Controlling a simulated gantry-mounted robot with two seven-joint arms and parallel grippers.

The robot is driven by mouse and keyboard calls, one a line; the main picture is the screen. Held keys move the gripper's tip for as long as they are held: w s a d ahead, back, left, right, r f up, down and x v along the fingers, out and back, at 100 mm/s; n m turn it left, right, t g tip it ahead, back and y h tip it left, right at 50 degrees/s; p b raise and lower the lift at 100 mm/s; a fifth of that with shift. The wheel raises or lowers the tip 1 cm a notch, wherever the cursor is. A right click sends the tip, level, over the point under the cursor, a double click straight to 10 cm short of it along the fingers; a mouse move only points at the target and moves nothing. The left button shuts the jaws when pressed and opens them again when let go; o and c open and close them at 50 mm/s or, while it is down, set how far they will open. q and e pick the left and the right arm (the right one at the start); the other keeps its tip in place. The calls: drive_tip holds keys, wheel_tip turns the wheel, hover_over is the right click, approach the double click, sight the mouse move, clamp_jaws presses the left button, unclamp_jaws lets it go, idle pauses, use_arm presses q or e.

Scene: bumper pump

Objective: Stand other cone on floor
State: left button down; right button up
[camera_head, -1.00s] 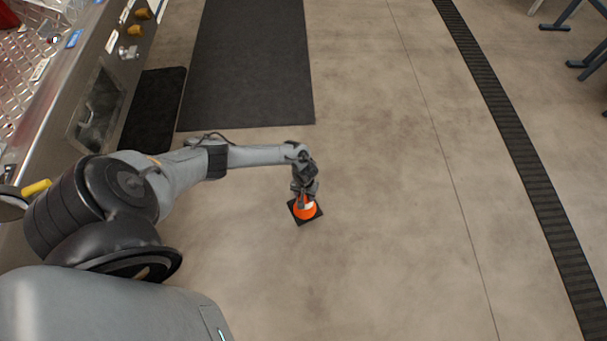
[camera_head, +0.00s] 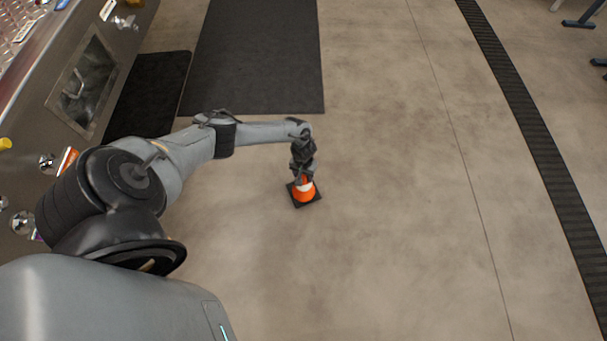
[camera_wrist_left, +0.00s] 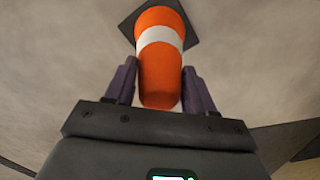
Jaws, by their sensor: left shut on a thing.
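An orange cone (camera_head: 305,193) with a white band and a black square base is upright over the concrete floor, near the middle of the head view. My left gripper (camera_head: 303,178) is above it and shut on its upper part. In the left wrist view the cone (camera_wrist_left: 160,65) sits between the two fingers of the left gripper (camera_wrist_left: 160,88), its base pointing away from the gripper. I cannot tell whether the base touches the floor. My right gripper is not in view.
A metal panel (camera_head: 48,97) with knobs and fittings stands at the left. Dark mats (camera_head: 255,60) (camera_head: 150,95) lie on the floor beyond the arm. A dark drain strip (camera_head: 535,130) runs down the right. The floor around and right of the cone is clear.

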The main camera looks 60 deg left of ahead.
use_arm(q)
drive_tip(key=shift+f, duration=0.55)
drive_tip(key=shift+r, duration=0.1)
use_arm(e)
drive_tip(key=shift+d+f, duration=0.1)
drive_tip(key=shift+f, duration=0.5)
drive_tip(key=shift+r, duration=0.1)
use_arm(q)
drive_tip(key=shift+c, duration=1.9)
unclamp_jaws()
